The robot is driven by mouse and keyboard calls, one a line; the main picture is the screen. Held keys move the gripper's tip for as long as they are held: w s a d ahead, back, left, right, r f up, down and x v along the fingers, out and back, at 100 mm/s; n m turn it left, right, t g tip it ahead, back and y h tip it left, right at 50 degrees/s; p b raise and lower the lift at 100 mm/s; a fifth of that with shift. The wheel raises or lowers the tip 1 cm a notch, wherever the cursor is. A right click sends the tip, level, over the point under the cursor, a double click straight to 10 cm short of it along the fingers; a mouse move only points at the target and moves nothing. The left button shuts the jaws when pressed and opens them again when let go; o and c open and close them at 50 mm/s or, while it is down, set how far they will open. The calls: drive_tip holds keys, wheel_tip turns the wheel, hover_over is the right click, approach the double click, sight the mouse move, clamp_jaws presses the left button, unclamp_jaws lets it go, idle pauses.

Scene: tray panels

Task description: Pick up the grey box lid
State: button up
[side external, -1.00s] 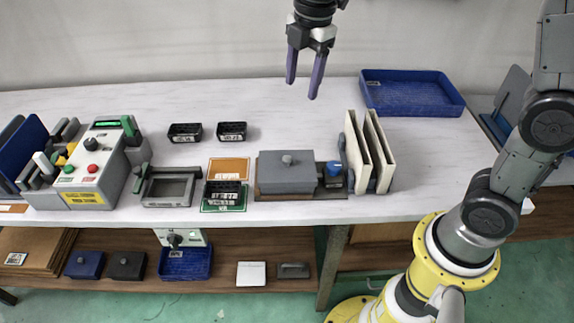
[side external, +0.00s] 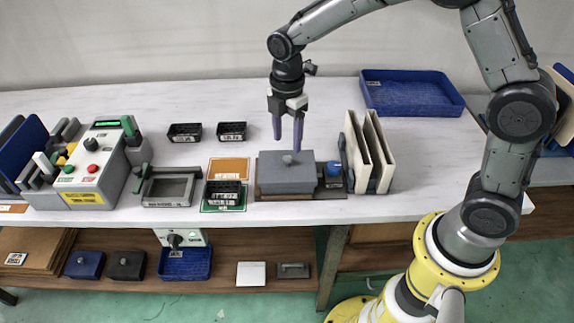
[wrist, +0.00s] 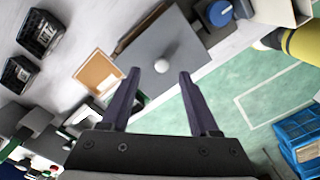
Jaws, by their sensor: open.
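My gripper (side external: 287,143) has purple fingers, open and empty, pointing down above the lid. The exact height above the knob is hard to tell.
A blue-topped part (side external: 333,169) and two upright cream panels (side external: 367,152) stand just right of the lid. An orange panel (side external: 229,168) and black bins (side external: 225,196) are on its left. A blue tray (side external: 412,92) stands behind right. The table behind the lid is mostly clear.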

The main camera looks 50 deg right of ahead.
sight(287, 158)
drive_tip(key=f, duration=0.5)
drive_tip(key=shift+s+a, duration=0.2)
drive_tip(key=shift+a, duration=0.05)
drive_tip(key=shift+c, duration=0.4)
clamp_jaws()
